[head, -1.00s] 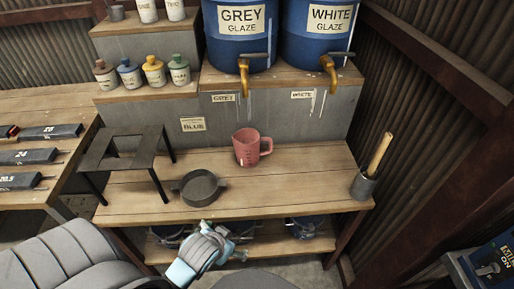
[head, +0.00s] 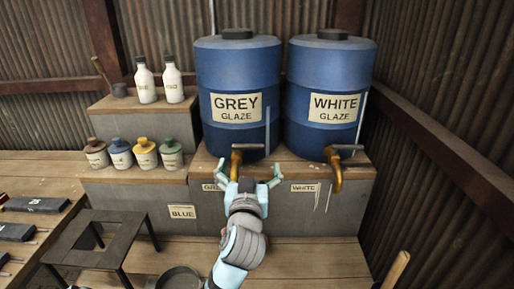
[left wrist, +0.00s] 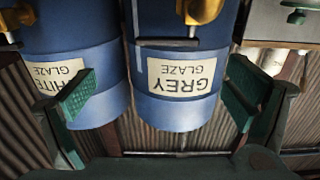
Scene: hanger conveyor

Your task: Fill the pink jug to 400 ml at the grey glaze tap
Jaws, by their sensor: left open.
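The grey glaze tap (head: 236,165) is brass with a grey lever, low on the blue barrel labelled GREY GLAZE (head: 235,85). My left gripper (head: 249,173) is open and empty, raised in front of this tap, its fingers spread on either side. In the left wrist view, which is upside down, the brass tap (left wrist: 203,10) and its lever (left wrist: 168,43) show beyond the open fingers (left wrist: 160,85). The pink jug is almost wholly hidden behind my left arm in the head view; its fill level cannot be seen. My right gripper is not in view.
The WHITE GLAZE barrel (head: 329,85) and its brass tap (head: 336,168) stand close on the right. A black stand (head: 95,235) and dark pan (head: 179,279) are on the bench at left. Several small glaze jars (head: 145,155) sit on the step.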

